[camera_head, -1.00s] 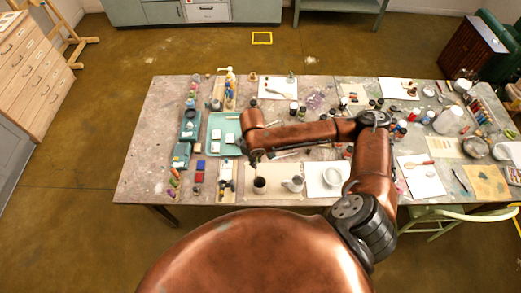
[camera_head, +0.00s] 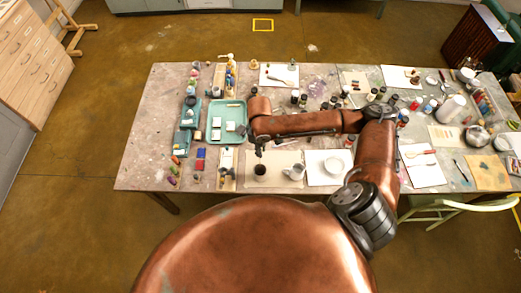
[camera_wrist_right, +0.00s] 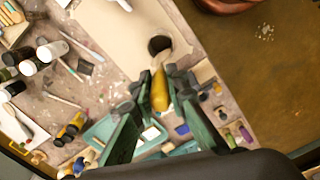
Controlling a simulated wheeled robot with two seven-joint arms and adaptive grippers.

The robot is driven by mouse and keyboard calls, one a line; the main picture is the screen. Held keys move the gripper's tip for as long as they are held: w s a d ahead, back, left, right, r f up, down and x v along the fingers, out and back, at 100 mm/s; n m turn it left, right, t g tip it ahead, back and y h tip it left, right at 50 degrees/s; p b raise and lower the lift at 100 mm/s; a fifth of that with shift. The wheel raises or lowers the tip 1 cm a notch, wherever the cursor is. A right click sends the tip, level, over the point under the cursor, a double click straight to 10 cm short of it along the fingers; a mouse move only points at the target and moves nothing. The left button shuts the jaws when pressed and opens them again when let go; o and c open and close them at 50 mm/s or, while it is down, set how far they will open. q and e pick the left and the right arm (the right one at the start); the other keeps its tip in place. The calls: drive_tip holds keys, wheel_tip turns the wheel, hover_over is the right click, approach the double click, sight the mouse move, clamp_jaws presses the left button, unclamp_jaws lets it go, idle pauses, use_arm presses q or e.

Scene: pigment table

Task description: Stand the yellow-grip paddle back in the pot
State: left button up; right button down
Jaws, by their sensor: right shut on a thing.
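The paddle's yellow grip (camera_wrist_right: 160,92) is between the fingertips of my right gripper (camera_wrist_right: 159,88) in the right wrist view. The gripper is shut on it. The paddle's far end is hard to make out. A dark round pot (camera_wrist_right: 160,45) stands just beyond the grip's tip in that view. In the head view the pot (camera_head: 260,172) stands on a beige sheet, and my right gripper (camera_head: 258,148) is just behind it in the picture. The paddle is too small to tell there. My left gripper is not in view.
A teal tray (camera_head: 215,135) lies to the left. Jars, tubes and brushes crowd the table (camera_head: 140,170). The beige sheet around the pot is mostly clear.

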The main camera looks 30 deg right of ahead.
drive_tip(key=shift+f+b, duration=1.8)
drive_tip(key=shift+b, duration=0.4)
drive_tip(key=shift+f+b, duration=0.45)
drive_tip(key=shift+f, duration=2.85)
drive_tip(key=c, duration=1.8)
unclamp_jaws()
drive_tip(key=shift+r, duration=0.25)
wheel_tip(320, 180, up, 12)
drive_tip(key=shift+f, duration=0.2)
drive_tip(key=shift+a, duration=0.1)
